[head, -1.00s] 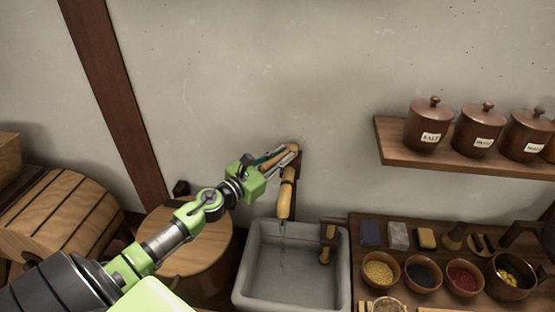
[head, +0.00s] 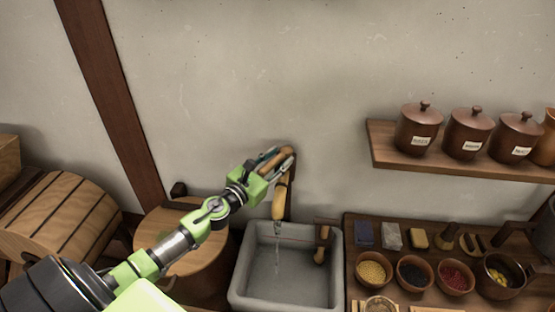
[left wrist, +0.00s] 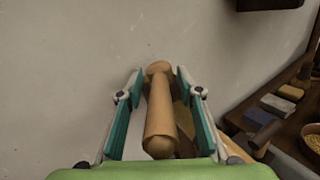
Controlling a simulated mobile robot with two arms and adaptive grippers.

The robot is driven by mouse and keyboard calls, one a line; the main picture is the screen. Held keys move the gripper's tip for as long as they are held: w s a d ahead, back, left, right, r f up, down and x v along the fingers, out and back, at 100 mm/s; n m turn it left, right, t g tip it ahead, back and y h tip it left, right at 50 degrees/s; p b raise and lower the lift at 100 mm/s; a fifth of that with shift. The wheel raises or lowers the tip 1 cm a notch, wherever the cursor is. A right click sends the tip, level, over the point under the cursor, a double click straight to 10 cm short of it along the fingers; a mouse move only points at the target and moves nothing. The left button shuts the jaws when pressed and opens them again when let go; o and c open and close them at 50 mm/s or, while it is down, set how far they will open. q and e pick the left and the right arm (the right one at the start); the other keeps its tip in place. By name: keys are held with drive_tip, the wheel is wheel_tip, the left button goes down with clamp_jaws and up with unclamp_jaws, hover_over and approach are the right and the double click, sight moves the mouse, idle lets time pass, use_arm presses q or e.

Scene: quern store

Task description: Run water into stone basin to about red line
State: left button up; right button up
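The grey stone basin (head: 240,262) stands against the wall, below a wooden spout (head: 280,200). A thin stream of water (head: 277,245) falls from the spout into the basin. A faint reddish line (head: 298,239) seems to run along the inner back wall; the water level is hard to make out. My left gripper (head: 288,153) is at the wooden tap handle (head: 268,160) above the spout. In the left wrist view the handle (left wrist: 160,115) lies between the open fingers (left wrist: 158,76), with gaps on both sides. My right gripper is out of view.
A wooden peg fitting (head: 321,240) stands at the basin's right rim. To the right, a counter holds bowls (head: 373,268) and coloured blocks (head: 391,236), under a shelf (head: 450,170) of lidded jars. A round wooden tub (head: 205,255) and a barrel (head: 60,220) stand left.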

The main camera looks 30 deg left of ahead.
use_arm(q)
drive_tip(key=shift+s, duration=0.1)
drive_tip(key=s, duration=1.1)
drive_tip(key=shift+s+a, duration=0.35)
drive_tip(key=shift+s, duration=0.05)
idle(6.4)
